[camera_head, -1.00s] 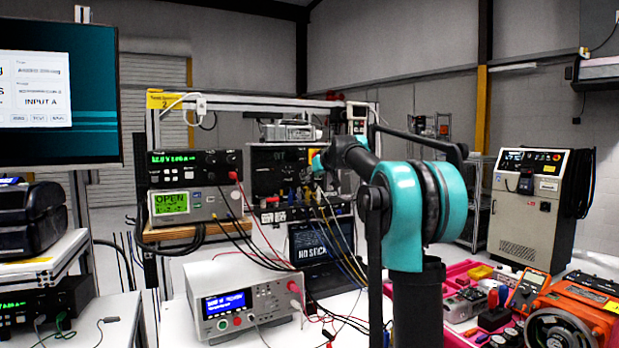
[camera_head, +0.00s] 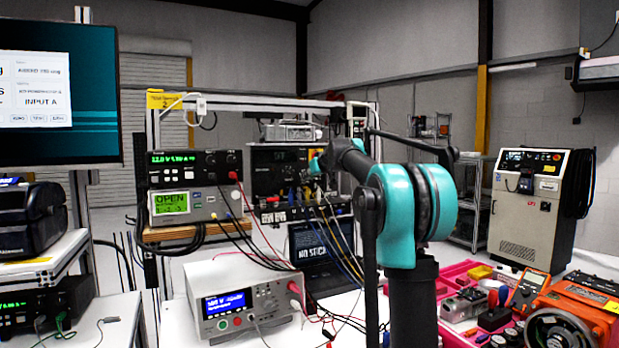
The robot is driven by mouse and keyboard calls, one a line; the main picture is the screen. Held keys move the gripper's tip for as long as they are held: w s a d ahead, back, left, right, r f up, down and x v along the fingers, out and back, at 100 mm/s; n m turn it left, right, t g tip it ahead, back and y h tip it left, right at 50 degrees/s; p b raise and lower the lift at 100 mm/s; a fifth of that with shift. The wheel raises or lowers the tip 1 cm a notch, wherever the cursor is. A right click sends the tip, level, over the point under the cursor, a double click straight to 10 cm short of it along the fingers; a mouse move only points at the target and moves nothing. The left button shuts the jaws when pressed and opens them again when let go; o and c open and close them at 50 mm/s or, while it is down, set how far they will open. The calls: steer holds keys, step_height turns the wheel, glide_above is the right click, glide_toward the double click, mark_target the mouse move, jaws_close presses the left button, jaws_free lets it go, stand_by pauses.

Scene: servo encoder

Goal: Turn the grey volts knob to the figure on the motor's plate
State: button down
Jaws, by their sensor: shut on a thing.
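My teal and black arm reaches from the lower right toward a black bench unit (camera_head: 262,168) on the rack, which has a small dark display and cables at its front. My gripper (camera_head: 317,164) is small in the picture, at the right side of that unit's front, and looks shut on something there. Its fingertips and the grey volts knob are hidden or too small to make out. An orange machine (camera_head: 585,308) with a round grey end sits at the lower right; whether it is the motor is unclear, and I cannot read any plate figure.
A black supply (camera_head: 194,162) with a green readout sits on a grey meter (camera_head: 190,206) at the left. A white tester (camera_head: 240,300) and an open laptop (camera_head: 325,250) stand below, with loose cables between. A pink tray (camera_head: 455,315) of tools lies right of my arm.

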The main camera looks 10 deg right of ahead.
steer(key=shift+w+d+f+m+g+y, duration=0.1)
steer(key=shift+d+m+g+y, duration=0.1)
steer(key=shift+m+y, duration=0.9)
steer(key=shift+d+m+g+y, duration=0.15)
steer(key=shift+m+y, duration=0.55)
steer(key=shift+m, duration=0.7)
steer(key=c, duration=1.3)
jaws_free()
steer(key=shift+c, duration=0.2)
steer(key=v, duration=1.2)
